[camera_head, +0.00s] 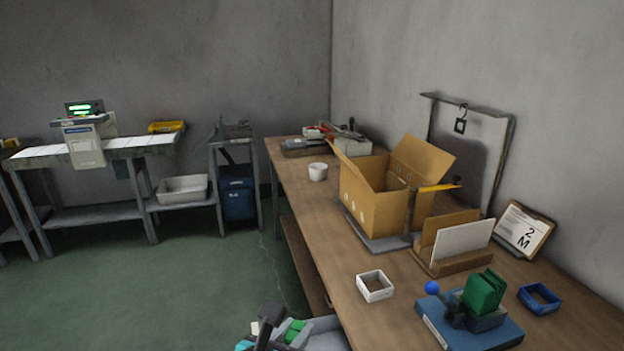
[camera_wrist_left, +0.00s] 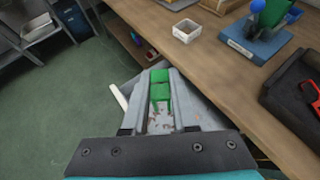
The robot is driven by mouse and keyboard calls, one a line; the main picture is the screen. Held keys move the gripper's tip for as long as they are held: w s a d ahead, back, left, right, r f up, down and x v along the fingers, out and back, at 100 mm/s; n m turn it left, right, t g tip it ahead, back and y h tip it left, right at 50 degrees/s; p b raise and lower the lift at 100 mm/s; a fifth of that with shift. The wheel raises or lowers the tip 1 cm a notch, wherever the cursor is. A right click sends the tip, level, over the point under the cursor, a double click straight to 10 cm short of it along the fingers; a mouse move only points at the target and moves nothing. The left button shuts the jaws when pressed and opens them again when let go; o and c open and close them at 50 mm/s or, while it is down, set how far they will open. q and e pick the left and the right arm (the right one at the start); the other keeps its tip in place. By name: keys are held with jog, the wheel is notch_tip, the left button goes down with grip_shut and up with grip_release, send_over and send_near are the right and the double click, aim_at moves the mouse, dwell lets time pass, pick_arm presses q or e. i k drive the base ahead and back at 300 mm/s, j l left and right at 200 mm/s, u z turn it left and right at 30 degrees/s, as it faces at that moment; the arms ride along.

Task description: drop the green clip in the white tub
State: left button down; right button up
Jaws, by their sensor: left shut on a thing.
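My left gripper (camera_head: 277,334) is low at the bottom of the head view, off the table's near left edge. It is shut on the green clip (camera_head: 293,330). In the left wrist view the clip (camera_wrist_left: 160,91) shows between the two fingers (camera_wrist_left: 160,80). A small square, open white tub (camera_head: 375,292) stands on the wooden table, up and right of the gripper and apart from it. The tub (camera_wrist_left: 186,32) also shows at the top of the left wrist view. It looks empty. My right gripper is not in view.
A blue-based fixture with a green block (camera_head: 484,291) and a blue square tub (camera_head: 540,307) stand right of the white tub. Bare wooden tabletop (camera_head: 330,235) lies left of the box.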

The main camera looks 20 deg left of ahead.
aim_at(318, 177)
jog(key=k+l+z, duration=0.1)
jog(key=k+z, duration=0.3)
jog(key=k, duration=0.2)
jog(key=z, duration=1.45)
jog(key=j+z, duration=0.25)
jog(key=j, duration=0.45)
jog(key=k+j+z, duration=0.2)
jog(key=j, duration=0.45)
jog(key=k+j, duration=0.1)
jog(key=j, duration=0.6)
jog(key=k+j, duration=0.1)
jog(key=j, duration=0.55)
jog(key=k+j, duration=0.1)
jog(key=j, duration=0.6)
jog(key=k+j, duration=0.1)
jog(key=j, duration=1.25)
jog(key=k, duration=0.05)
